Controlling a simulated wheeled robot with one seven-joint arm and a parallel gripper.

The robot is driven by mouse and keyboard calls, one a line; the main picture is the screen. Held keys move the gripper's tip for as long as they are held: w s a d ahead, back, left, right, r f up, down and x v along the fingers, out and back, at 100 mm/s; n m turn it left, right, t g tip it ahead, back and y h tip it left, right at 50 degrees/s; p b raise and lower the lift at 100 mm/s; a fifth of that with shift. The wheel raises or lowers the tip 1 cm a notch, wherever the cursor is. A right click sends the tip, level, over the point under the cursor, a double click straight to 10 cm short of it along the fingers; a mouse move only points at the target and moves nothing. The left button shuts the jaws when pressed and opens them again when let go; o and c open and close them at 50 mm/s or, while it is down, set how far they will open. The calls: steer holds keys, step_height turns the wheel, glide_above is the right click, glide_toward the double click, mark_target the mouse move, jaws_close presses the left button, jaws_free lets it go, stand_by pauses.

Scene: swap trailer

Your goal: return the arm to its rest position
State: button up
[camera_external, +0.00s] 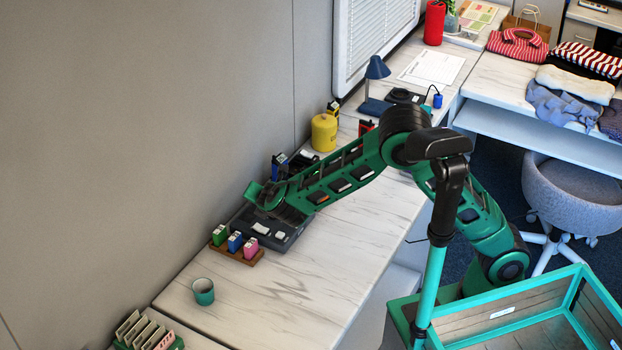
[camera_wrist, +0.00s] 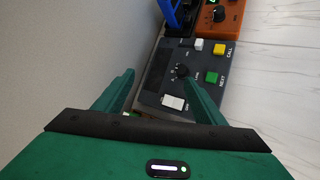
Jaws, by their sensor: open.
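My green arm reaches from my base at the lower right across the marble-patterned counter (camera_external: 310,275) toward the wall. My gripper (camera_wrist: 165,95) is open and empty, its two green fingers apart in the wrist view. It is over a dark grey panel box (camera_wrist: 158,80), which also shows in the external view (camera_external: 285,238), partly hidden by the arm. The panel carries a black knob (camera_wrist: 181,71), a green button (camera_wrist: 211,77), a yellow button (camera_wrist: 219,49) and white switches. I cannot tell whether the fingers touch the panel.
A wooden rack (camera_external: 238,254) with green, blue and pink blocks stands beside the panel. A teal cup (camera_external: 203,291), a yellow canister (camera_external: 324,132) and a blue lamp (camera_external: 376,85) stand on the counter. An orange device (camera_wrist: 222,16) adjoins the panel. The counter's front middle is clear.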

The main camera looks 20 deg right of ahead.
steer(key=w+d+r+m+g+h, duration=0.1)
steer(key=w+d+r+m+g, duration=0.35)
steer(key=d, duration=1.15)
steer(key=w+d+m+h, duration=0.2)
steer(key=d+m, duration=0.5)
steer(key=d, duration=0.8)
steer(key=s+d+r+m+g, duration=0.1)
steer(key=s+d+m, duration=0.15)
steer(key=d, duration=0.35)
steer(key=s+d+r+m+g, duration=0.1)
steer(key=d+m, duration=0.2)
steer(key=d, duration=0.4)
steer(key=s+d+r+m+g+y, duration=0.1)
steer(key=s+d+m+g, duration=0.1)
steer(key=s+d+m, duration=0.9)
steer(key=s+d+m+y, duration=0.1)
steer(key=s+d+m, duration=0.2)
steer(key=s, duration=0.6)
steer(key=s+d+m+g+y, duration=0.1)
steer(key=s+d+m, duration=0.2)
steer(key=s, duration=0.7)
steer(key=shift+d+f+y, duration=0.15)
steer(key=shift+d+y, duration=0.15)
steer(key=shift+d, duration=0.1)
